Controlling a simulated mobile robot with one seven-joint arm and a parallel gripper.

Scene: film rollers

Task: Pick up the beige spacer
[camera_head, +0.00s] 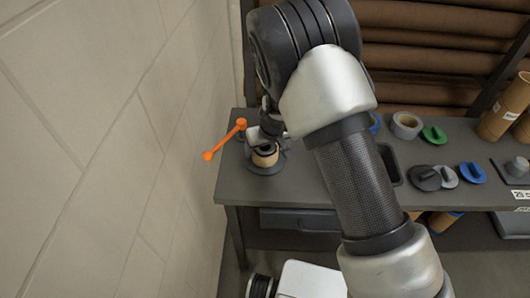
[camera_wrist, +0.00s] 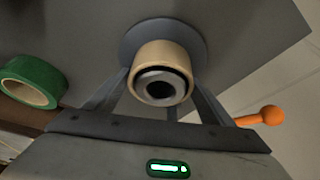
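The beige spacer (camera_wrist: 136,66) is a short ring with a dark grey round core (camera_wrist: 160,88) inside it. It sits against a grey round flange (camera_wrist: 133,36). In the head view the spacer (camera_head: 265,158) is at the left end of the dark table, partly covered by my gripper (camera_head: 265,147). In the wrist view my gripper's (camera_wrist: 163,78) two fingers flank the spacer, one on each side, close to its wall. I cannot tell whether they touch it.
An orange-knobbed lever (camera_head: 225,140) sticks out left of the spacer, close to the wall (camera_head: 110,130). A green tape roll (camera_wrist: 42,76) shows in the wrist view.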

